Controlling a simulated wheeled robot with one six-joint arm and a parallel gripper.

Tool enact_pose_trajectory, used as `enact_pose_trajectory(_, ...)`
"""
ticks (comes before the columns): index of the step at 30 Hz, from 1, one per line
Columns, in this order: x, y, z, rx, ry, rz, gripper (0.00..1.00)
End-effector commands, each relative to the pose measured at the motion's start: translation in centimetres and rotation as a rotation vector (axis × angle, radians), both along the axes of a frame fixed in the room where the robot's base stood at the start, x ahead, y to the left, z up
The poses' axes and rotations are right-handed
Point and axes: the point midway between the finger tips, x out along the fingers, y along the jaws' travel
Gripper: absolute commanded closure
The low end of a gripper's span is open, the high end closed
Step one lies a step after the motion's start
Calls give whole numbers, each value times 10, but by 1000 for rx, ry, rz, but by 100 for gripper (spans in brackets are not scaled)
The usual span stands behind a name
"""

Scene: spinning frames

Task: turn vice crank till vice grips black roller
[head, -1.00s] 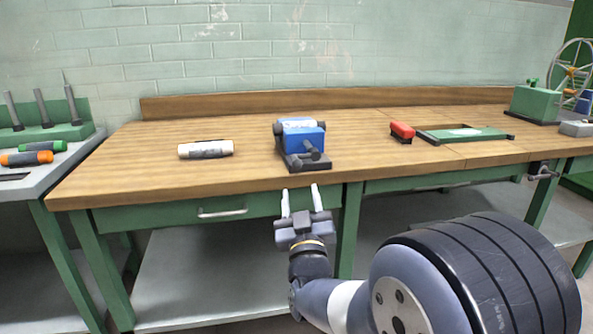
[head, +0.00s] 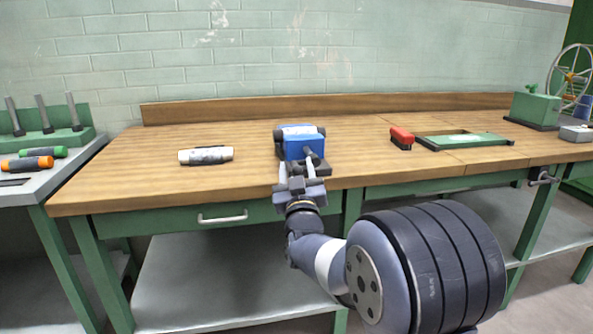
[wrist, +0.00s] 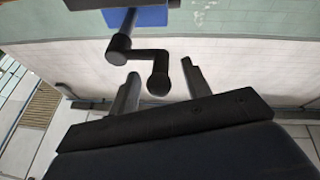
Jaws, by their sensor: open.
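The blue vice (head: 301,147) stands near the front edge of the wooden bench. A roller with dark ends and a pale middle (head: 299,131) lies across its top; I cannot tell whether the jaws touch it. The dark crank sticks out from the vice's front. In the wrist view the crank (wrist: 148,56) shows a shaft, an arm and a handle knob (wrist: 158,84). My gripper (head: 296,171) is at the vice's front. In the wrist view my gripper (wrist: 160,74) is open, its fingers on either side of the crank handle, with no clear grip.
A white and dark roller (head: 206,155) lies on the bench to the left. A drawer handle (head: 222,217) juts out below the bench edge. The bench between roller and vice is clear.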

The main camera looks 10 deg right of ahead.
Motion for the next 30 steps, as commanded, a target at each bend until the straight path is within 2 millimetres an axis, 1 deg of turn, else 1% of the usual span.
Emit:
enact_pose_trajectory(2, 0, 0, 0, 0, 0, 0, 54)
enact_pose_trajectory(18, 0, 0, 0, 0, 0, 0, 97)
enact_pose_trajectory(25, 0, 1, 1, 18, -1, 1, 98)
enact_pose_trajectory(30, 0, 1, 5, 84, -3, 1, 98)
